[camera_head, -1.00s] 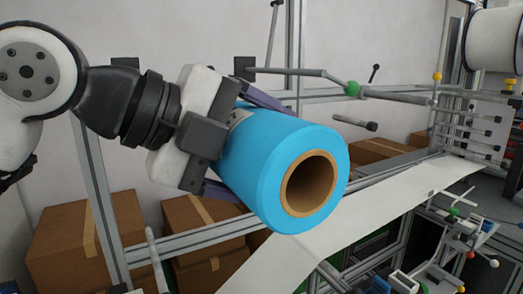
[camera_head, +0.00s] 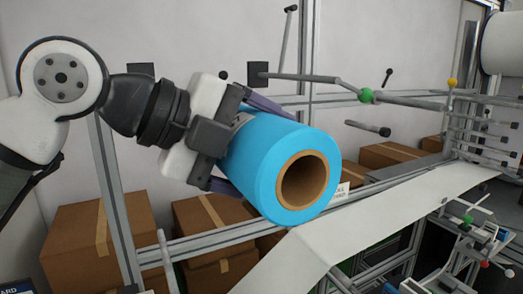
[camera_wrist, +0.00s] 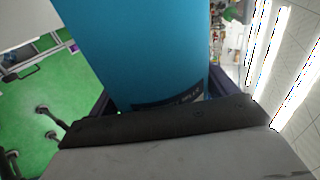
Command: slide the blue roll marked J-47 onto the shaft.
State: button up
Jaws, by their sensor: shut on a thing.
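The blue roll (camera_head: 262,150) has a brown cardboard core (camera_head: 302,181) with an open, empty bore facing the camera. My gripper (camera_head: 248,147) is shut on the roll from the left, with purple fingers on its upper and lower sides, and holds it tilted in the air. In the wrist view the roll (camera_wrist: 140,50) fills the upper middle. A dark label shows at its edge; I cannot read J-47 on it. A short grey rod with a dark tip (camera_head: 368,128) sticks out to the right of the roll, apart from it; I cannot tell whether this is the shaft.
A jointed rod with a green knob (camera_head: 365,96) runs behind and above the roll. A white web (camera_head: 380,215) slopes below right. Several cardboard boxes (camera_head: 85,245) stand behind the metal frame. More rods and a white roll (camera_head: 502,44) are at the right.

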jog(key=shift+w+a+p, duration=0.25)
jog(key=shift+w+a, duration=0.15)
jog(key=shift+w, duration=0.5)
jog(key=shift+w+a+p, duration=0.2)
jog(key=shift+w+a, duration=0.15)
jog(key=shift+w, duration=0.5)
jog(key=shift+w+a+p, duration=0.3)
jog(key=shift+w, duration=0.45)
jog(key=shift+w+a+p, duration=0.25)
jog(key=shift+w+a, duration=0.1)
jog(key=shift+w, duration=0.45)
jog(key=shift+w+a+p, duration=0.3)
jog(key=shift+w, duration=0.45)
jog(key=shift+w, duration=0.15)
jog(key=shift+w+a+r+p, duration=0.1)
jog(key=shift+w+a+p, duration=0.15)
jog(key=shift+w, duration=0.25)
jog(key=shift+w+a+p, duration=0.2)
jog(key=shift+w, duration=0.25)
jog(key=shift+w+a, duration=0.25)
jog(key=shift+w, duration=0.4)
jog(key=shift+w+a, duration=0.25)
jog(key=shift+w, duration=0.35)
jog(key=shift+w+a, duration=0.1)
jog(key=shift+w, duration=0.05)
jog(key=shift+w+a, duration=0.3)
jog(key=shift+w, duration=0.55)
jog(key=shift+w+a, duration=0.15)
jog(key=shift+w, duration=0.15)
